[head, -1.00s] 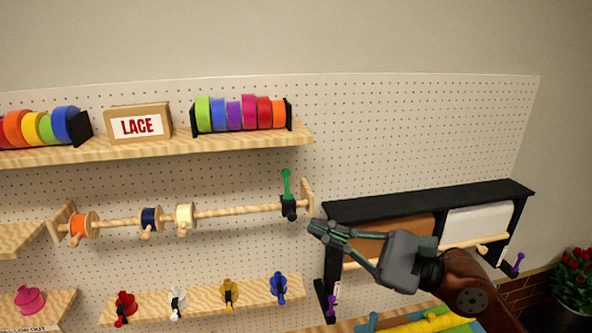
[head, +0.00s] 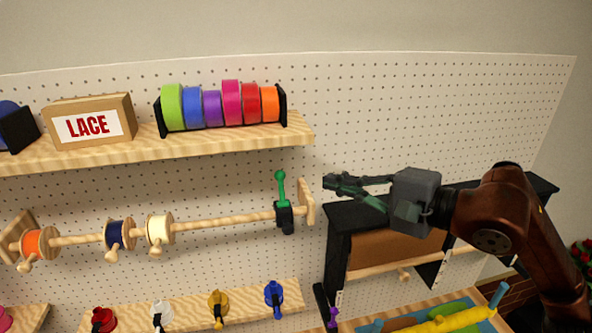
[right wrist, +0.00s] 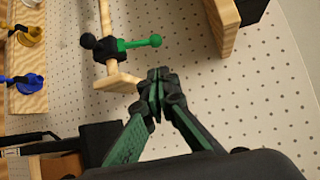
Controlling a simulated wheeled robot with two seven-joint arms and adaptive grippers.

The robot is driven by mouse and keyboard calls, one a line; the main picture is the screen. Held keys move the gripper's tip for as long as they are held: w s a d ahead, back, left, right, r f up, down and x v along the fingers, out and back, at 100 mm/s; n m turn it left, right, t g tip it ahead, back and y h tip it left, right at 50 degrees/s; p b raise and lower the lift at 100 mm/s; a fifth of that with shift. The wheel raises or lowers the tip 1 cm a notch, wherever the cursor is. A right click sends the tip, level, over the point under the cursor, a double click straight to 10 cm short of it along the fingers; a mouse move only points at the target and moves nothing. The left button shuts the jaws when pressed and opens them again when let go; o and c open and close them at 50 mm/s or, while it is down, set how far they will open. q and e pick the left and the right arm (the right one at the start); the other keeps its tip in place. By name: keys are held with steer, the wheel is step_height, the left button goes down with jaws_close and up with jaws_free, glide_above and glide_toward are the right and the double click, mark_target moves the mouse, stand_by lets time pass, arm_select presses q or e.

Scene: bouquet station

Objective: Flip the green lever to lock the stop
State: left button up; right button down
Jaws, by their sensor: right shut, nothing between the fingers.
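The green lever (head: 281,188) stands upright on the black stop (head: 285,217) at the right end of the wooden rod (head: 215,221). In the right wrist view the lever (right wrist: 139,43) juts out sideways from the black stop (right wrist: 107,49). My right gripper (head: 327,184) is shut and empty, to the right of the lever and about level with its knob in the head view. In the right wrist view the shut fingertips (right wrist: 157,74) are just below the lever's tip, apart from it. My left gripper is not in view.
The rod's wooden end bracket (head: 307,201) lies between stop and gripper in the head view. A wooden shelf (head: 215,141) with ribbon rolls is above. A black paper-roll rack (head: 337,250) is below the gripper. Bare pegboard (head: 400,120) is above the gripper.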

mark_target(281, 185)
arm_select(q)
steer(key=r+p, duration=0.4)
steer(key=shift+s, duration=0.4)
arm_select(e)
steer(key=x, duration=1)
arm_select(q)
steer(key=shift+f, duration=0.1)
arm_select(e)
steer(key=shift+w+a, duration=0.1)
